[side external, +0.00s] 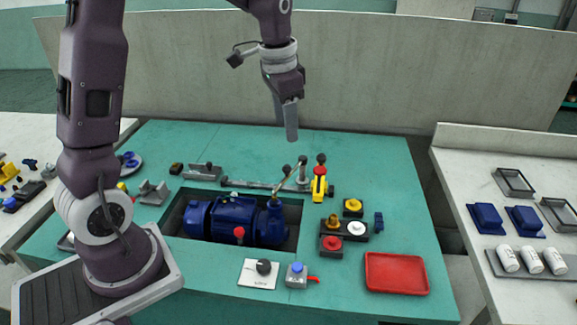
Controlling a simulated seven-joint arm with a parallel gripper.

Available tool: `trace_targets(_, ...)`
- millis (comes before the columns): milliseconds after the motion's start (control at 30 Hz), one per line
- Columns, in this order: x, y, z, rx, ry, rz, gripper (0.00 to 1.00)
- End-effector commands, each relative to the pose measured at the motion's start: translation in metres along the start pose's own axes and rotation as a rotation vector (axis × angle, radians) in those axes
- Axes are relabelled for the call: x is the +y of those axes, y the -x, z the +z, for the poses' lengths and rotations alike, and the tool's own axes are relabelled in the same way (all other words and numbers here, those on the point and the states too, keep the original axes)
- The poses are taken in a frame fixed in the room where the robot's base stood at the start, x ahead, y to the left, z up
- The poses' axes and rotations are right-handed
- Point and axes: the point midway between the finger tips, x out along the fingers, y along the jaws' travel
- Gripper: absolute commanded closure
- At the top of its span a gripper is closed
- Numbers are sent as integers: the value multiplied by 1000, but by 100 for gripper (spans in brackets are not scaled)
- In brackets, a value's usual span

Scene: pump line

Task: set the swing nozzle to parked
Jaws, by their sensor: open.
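A thin brass-coloured tube with a ball-like end (286,169) rises at a slant behind the right end of the blue pump (225,219); it looks like the swing nozzle. Its base is partly hidden by the pump, and I cannot read any position mark for it. A grey metal bar (255,184) with a post at its right end lies just behind it. My gripper (291,138) is open and empty, pointing down above the back of the teal table, higher than the tube and apart from it. Its fingers show nearly edge-on, one behind the other.
A yellow lever unit (319,186) with a dark knob stands close right of the tube. Button boxes (331,243) and a red tray (397,273) are at the front right. A white dial plate (261,272) lies in front. The table's back right is clear.

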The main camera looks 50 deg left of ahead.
Motion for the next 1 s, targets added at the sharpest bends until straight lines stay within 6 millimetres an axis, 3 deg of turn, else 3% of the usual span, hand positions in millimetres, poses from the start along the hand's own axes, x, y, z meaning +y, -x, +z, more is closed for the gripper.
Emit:
trace_targets(33, -21, -32, -9, -41, -20, 22, 54)
trace_targets(100, -43, -67, -17, -76, -57, 45, 54)
trace_targets(233, -65, -109, -21, -110, -99, 74, 54)
trace_targets(633, -64, -177, -13, -119, -110, 82, 54)
trace_targets(1000, -63, -187, -12, -116, -109, 79, 56)
